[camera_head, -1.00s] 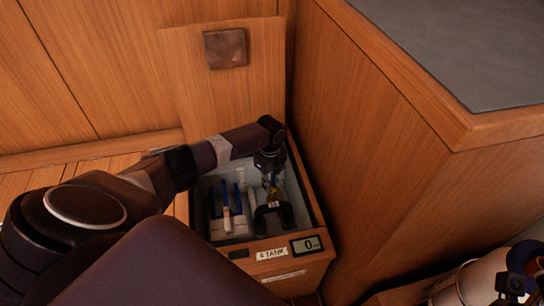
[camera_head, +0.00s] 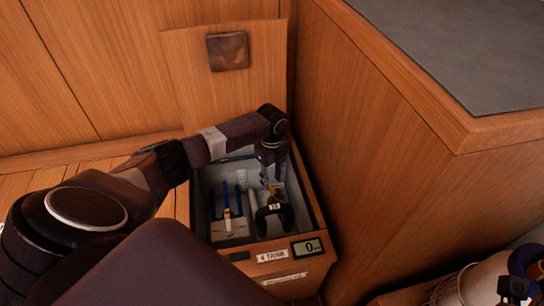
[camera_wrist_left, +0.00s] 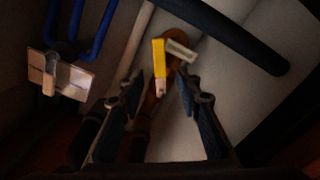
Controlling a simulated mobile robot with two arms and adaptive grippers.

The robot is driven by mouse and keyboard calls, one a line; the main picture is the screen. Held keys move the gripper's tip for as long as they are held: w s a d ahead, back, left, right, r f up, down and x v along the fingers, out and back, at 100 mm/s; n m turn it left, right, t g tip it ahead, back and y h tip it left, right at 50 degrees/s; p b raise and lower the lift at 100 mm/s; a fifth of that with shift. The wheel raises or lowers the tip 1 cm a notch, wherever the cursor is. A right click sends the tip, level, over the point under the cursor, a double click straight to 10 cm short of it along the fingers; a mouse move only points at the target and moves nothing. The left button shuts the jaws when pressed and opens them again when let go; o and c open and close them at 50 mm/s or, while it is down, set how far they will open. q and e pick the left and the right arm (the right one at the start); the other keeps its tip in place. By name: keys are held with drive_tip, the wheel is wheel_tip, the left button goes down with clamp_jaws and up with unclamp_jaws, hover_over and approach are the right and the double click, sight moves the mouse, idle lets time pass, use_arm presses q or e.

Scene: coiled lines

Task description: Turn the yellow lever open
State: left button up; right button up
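The yellow lever (camera_wrist_left: 158,60) shows in the left wrist view, mounted on a brass-coloured fitting (camera_wrist_left: 151,102). It lies ahead of and between the fingers of my left gripper (camera_wrist_left: 159,84), which are spread apart and hold nothing that I can see. In the head view the lever (camera_head: 272,191) is a small yellow spot inside the open box below my left gripper (camera_head: 270,168). The fingertips are hard to make out there. My right gripper is at most a dark part at the lower right edge (camera_head: 518,285), and its fingers are unclear.
The box (camera_head: 318,222) has wooden walls, a "4 TANK" label (camera_head: 272,255) and a display reading 0 (camera_head: 307,248). Blue lines (camera_wrist_left: 97,28) and a dark curved hose (camera_wrist_left: 225,35) lie close to the lever. A tall wooden cabinet (camera_head: 375,150) stands directly right of the box.

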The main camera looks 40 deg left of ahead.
sight(272, 190)
use_arm(q)
wheel_tip(272, 190, up, 7)
drive_tip(key=shift+r, duration=0.2)
